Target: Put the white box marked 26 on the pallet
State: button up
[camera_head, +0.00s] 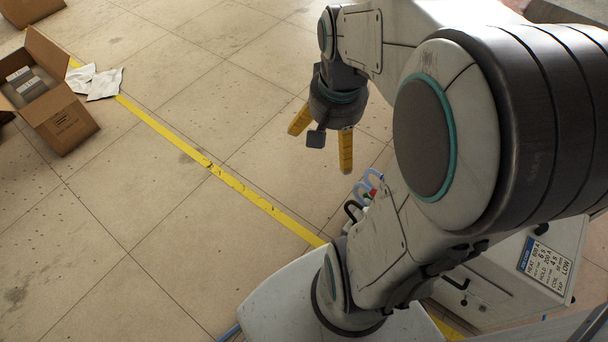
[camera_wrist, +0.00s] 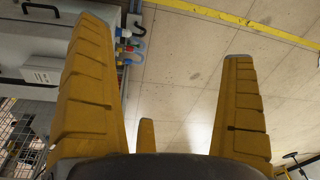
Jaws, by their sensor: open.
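My gripper (camera_head: 322,142) hangs at the upper middle of the head view, its yellow fingers spread over the floor. I cannot make out a white box marked 26 in either view. No pallet can be made out either.
An open cardboard box (camera_head: 72,128) with grey items and white sheets (camera_head: 93,82) lies at the upper left. A pale machine with a settings label (camera_head: 546,262) stands at the lower right. Coloured hooked parts (camera_wrist: 127,45) are on a grey cabinet (camera_wrist: 60,30). A yellow line (camera_head: 200,158) crosses clear floor.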

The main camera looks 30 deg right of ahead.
jog(key=s+a+n, duration=0.5)
jog(key=a+n, duration=0.3)
jog(key=a, duration=0.1)
jog(key=shift+s+t+y, duration=0.25)
jog(key=shift+t+y, duration=0.05)
jog(key=shift+t, duration=0.1)
jog(key=w+d+m+g+p, duration=0.1)
jog(key=w+d+m+p, duration=0.1)
jog(key=w+d+m, duration=0.65)
jog(key=s+d+f+m+p, duration=0.15)
jog(key=d+m, duration=0.25)
jog(key=d, duration=0.4)
jog(key=d+f+m, duration=0.2)
jog(key=d+m, duration=0.2)
jog(key=d, duration=0.3)
jog(key=s+d+f+m+p, duration=0.1)
jog(key=s+d+f+m, duration=0.4)
jog(key=s+d, duration=0.1)
jog(key=s+d+f+m+g+p, duration=0.1)
jog(key=s+d+f+m, duration=0.4)
jog(key=s+d, duration=0.2)
jog(key=s+d+f+m+p, duration=0.1)
jog(key=s+d+f+m, duration=0.4)
jog(key=s+d+f, duration=0.1)
jog(key=shift+s+d, duration=0.5)
jog(key=shift+s, duration=0.15)
jog(key=shift+s+f+b, duration=0.15)
jog(key=shift+f+b, duration=0.25)
jog(key=shift+f, duration=3)
